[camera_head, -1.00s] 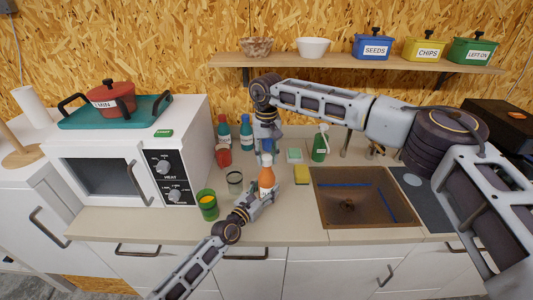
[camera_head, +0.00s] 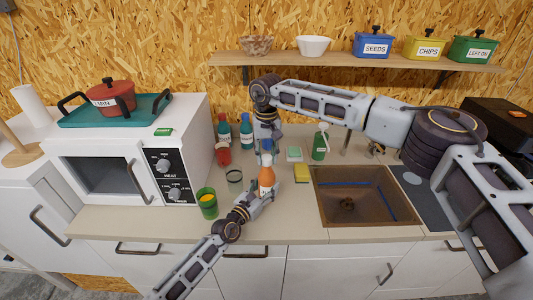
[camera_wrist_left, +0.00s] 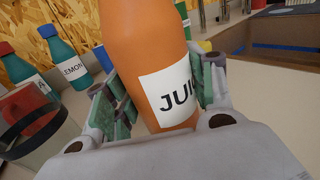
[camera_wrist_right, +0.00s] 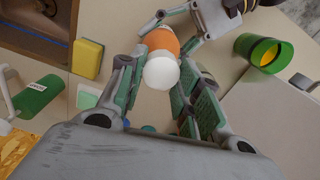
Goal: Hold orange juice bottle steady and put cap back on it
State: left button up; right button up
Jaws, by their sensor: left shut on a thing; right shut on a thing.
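The orange juice bottle (camera_head: 266,174) stands upright near the front of the counter. In the left wrist view the bottle (camera_wrist_left: 145,45) has a white label. My left gripper (camera_head: 262,195) is shut around its lower body, fingers on both sides. My right gripper (camera_head: 266,150) points down directly above the bottle's top. In the right wrist view a round white cap (camera_wrist_right: 160,71) lies between my right gripper's fingers (camera_wrist_right: 156,90), in line with the bottle (camera_wrist_right: 162,41). Whether the cap touches the bottle's neck is hidden.
A green cup (camera_head: 207,203), a clear glass (camera_head: 235,182), and a red cup (camera_head: 223,155) stand left of the bottle. Teal bottles (camera_head: 246,135) stand behind. A yellow sponge (camera_head: 301,173), a green spray bottle (camera_head: 319,147) and the sink (camera_head: 350,208) are to the right.

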jog(key=shift+f, duration=0.25)
